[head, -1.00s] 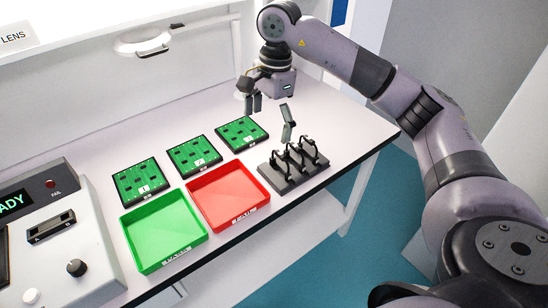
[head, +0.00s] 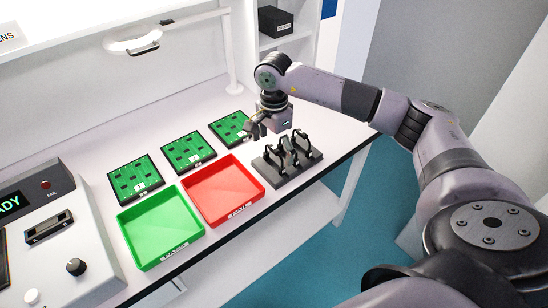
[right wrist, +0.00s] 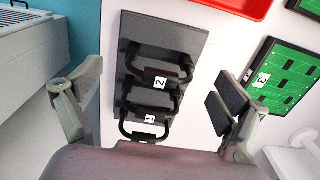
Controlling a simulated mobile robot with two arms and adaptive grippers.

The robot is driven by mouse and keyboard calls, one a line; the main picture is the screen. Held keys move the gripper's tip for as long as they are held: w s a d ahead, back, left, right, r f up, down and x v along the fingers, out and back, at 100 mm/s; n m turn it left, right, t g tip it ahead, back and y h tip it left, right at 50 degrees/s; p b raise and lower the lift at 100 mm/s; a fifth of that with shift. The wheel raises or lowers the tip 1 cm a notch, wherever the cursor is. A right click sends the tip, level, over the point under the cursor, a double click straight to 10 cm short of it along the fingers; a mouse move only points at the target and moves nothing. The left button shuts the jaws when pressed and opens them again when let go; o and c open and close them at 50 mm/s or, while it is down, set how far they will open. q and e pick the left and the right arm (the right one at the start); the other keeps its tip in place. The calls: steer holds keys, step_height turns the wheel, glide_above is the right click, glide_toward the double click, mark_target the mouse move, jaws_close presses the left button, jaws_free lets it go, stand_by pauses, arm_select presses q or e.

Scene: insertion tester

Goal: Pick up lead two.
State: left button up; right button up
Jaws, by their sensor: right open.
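Lead two (right wrist: 158,84) is a black lead with a white "2" label, seated in the dark rack (right wrist: 191,38) in the right wrist view. Lead one (right wrist: 148,117), labelled "1", sits below it, and another black lead (right wrist: 158,54) sits above. My right gripper (right wrist: 158,98) is open and empty, its fingers apart on either side of the leads in that view. In the head view my right gripper (head: 270,130) hangs at the back edge of the rack (head: 306,164), partly covering the leads. I cannot tell the leads' numbers there. My left gripper is not in view.
A red tray (head: 222,190) and a green tray (head: 160,228) stand left of the rack. Several green circuit boards (head: 188,148) lie behind them. A tester (head: 62,245) with a knob stands at the left. The table's front edge runs close to the rack.

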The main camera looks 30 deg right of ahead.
steer(key=f, duration=0.2)
steer(key=f+p, duration=0.1)
steer(key=f, duration=0.1)
steer(key=shift+d+f, duration=0.2)
steer(key=shift+f, duration=0.15)
steer(key=c, duration=1.2)
